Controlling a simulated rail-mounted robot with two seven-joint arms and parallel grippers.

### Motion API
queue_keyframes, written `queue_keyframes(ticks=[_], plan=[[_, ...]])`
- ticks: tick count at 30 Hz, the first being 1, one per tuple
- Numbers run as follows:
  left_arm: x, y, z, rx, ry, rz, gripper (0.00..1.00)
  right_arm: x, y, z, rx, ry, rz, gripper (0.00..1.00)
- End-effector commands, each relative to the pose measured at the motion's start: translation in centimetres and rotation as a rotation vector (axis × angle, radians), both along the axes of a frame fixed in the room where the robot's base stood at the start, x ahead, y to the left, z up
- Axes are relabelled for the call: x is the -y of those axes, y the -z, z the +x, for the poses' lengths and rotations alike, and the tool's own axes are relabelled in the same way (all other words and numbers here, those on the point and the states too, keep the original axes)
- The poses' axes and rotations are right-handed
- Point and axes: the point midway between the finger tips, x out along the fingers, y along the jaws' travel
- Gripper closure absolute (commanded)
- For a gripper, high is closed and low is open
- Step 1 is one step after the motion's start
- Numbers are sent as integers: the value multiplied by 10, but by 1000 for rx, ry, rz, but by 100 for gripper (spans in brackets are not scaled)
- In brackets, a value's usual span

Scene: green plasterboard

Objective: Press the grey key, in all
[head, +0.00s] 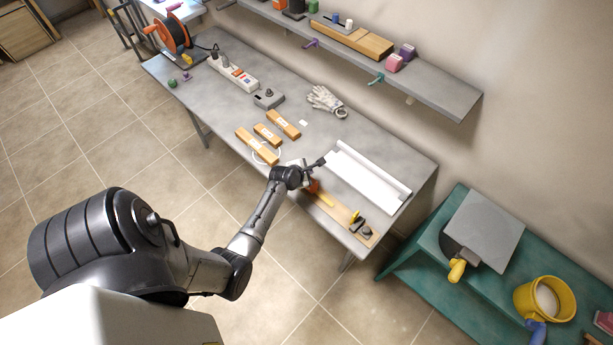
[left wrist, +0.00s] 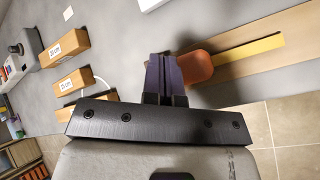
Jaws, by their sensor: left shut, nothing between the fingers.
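A small grey box (head: 268,99) with a raised dark grey round top stands on the workbench, left of the middle. I cannot tell for sure whether that top is the grey key. A similar grey box with a knob (left wrist: 16,48) shows at the left edge of the left wrist view. My left gripper (head: 322,161) is shut and empty over the bench's front right part, well apart from the grey box. Its closed fingers (left wrist: 165,74) show in the left wrist view beside an orange-brown rounded piece (left wrist: 196,68). My right gripper is out of view.
Labelled wooden blocks (head: 267,134) lie between the gripper and the grey box. A white tray (head: 366,179) and a wooden board (head: 340,213) with a yellow strip lie at the right.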

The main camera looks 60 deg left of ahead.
Motion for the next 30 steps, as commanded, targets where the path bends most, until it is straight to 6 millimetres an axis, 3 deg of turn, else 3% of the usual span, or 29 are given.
queue_keyframes(ticks=[30], plan=[[0,8,0,0,0,0,100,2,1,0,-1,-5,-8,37]])
